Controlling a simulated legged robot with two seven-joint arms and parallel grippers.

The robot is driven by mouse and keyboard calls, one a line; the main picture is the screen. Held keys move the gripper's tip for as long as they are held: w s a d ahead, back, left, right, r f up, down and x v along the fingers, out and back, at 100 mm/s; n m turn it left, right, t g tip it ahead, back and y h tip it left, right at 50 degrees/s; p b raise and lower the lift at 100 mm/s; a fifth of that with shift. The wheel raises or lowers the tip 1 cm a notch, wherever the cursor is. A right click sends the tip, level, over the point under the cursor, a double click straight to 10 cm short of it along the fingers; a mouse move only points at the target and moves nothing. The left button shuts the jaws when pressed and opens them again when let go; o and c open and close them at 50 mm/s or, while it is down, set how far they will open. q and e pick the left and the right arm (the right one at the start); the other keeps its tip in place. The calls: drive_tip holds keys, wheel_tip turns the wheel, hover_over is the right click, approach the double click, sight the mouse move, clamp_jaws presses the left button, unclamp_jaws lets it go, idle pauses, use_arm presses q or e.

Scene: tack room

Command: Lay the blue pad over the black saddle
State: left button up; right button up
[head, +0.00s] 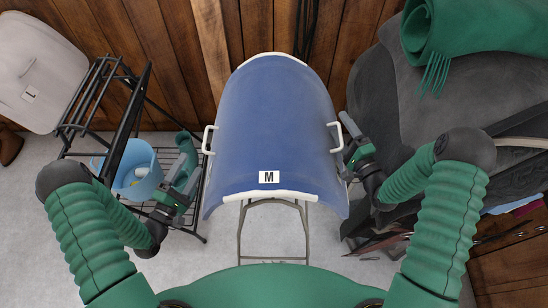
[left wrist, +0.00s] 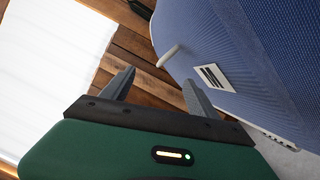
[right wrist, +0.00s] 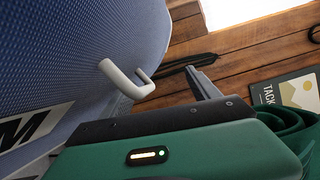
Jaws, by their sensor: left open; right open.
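The blue pad (head: 270,120) has white edges and an "M" label, and is draped in an arch over a metal-legged stand. White handles stick out at its left (head: 208,139) and right (head: 336,136). My left gripper (head: 188,165) is open and empty, just left of the left handle, which shows beyond its fingers in the left wrist view (left wrist: 171,55). My right gripper (head: 352,145) is open, close beside the right handle (right wrist: 128,80); I cannot tell whether they touch. The black saddle (head: 425,105) is at the right, partly hidden by my right arm.
A rolled green fringed blanket (head: 480,28) lies over the saddle's upper part. At the left are a black wire rack (head: 108,90), a light blue bucket (head: 135,170) and a pale pad (head: 38,75). A wooden chest (head: 510,255) is at lower right. A plank wall is behind.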

drive_tip(key=v, duration=1.2)
